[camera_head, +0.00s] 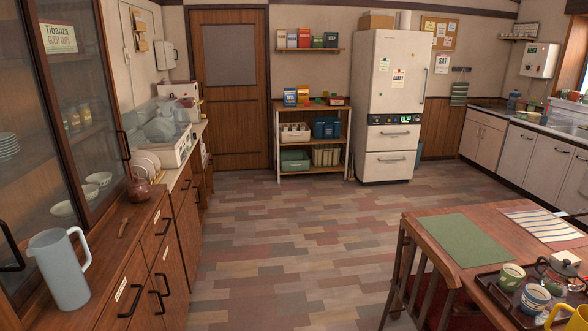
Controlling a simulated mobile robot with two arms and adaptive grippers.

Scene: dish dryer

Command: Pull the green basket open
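A pale green basket (294,160) sits at the left of the bottom shelf of the wooden rack (314,171), between the door and the fridge. It looks small at this distance, and the shelf above partly shades it. A beige ribbed basket (326,157) stands to its right. Neither of my grippers is in view.
Open tiled floor (270,220) lies in front of the rack. A cabinet row (130,285) with a light blue pitcher (62,270) lines the left. A dining table (455,225) stands at the right front. The fridge (391,95) is right of the rack.

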